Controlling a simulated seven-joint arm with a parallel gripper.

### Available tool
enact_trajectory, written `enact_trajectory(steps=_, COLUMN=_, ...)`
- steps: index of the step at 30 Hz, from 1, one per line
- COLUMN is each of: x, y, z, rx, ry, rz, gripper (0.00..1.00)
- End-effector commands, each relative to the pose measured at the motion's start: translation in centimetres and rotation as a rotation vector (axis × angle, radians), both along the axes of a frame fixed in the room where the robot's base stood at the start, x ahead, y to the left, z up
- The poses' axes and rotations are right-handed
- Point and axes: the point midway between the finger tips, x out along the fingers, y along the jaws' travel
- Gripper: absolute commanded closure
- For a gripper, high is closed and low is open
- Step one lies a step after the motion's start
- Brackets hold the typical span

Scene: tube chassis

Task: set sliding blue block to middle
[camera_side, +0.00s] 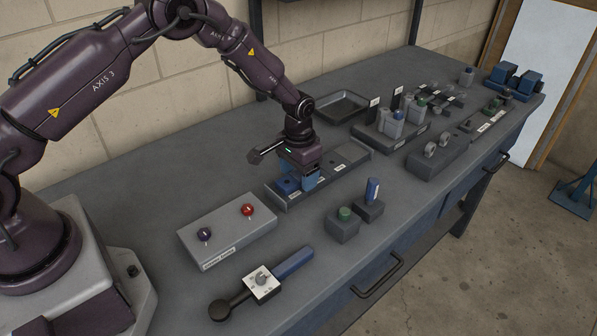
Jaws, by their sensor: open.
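The sliding blue block (288,184) sits at the left end of a long grey track (350,161) with small labels along its front edge. My gripper (307,180) points down over the left part of the track, with its blue fingers low beside the block. The fingers are open. They partly hide the block, and I cannot tell whether they touch it. The right part of the track is bare.
A grey box with a purple and a red knob (228,231) stands to the left. A blue-handled tool (292,263) lies in front. Small blocks with green (344,221) and blue (371,194) tops stand front right. A dark tray (342,106) lies behind.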

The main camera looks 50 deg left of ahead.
Motion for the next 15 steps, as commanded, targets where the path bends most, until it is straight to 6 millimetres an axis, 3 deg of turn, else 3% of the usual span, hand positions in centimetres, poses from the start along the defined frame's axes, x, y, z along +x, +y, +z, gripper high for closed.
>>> enact_trajectory(steps=6, x=0.01, y=0.0, z=-0.01, rx=0.0, ry=0.0, rz=0.0, gripper=0.34)
enact_trajectory(steps=15, x=0.0, y=0.0, z=0.01, rx=0.0, ry=0.0, rz=0.0, gripper=1.0)
